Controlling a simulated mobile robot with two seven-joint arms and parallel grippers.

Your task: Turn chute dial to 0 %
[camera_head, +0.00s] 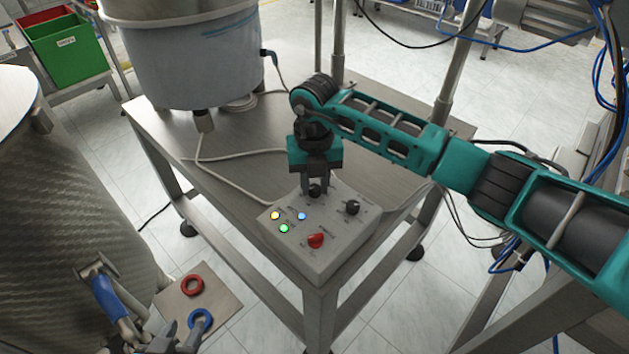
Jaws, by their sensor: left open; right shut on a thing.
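A grey control box (340,245) sits on the near corner of the steel table. It carries a black dial (315,191) at the back, a second black dial (352,207) on the right and a red knob (316,240) in front. The labels are too small to read, so I cannot tell which is the chute dial. My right gripper (316,186) comes down from above and is shut on the back black dial, hiding part of it. My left gripper (178,337) is low at the left edge of the view's bottom, partly cut off, open and away from the box.
Several lit buttons (284,228) are on the box's left side. A large feeder bowl (188,60) stands at the back of the table (240,150), with grey cables across the top. A steel drum (45,200) with a blue-handled valve (108,297) fills the left.

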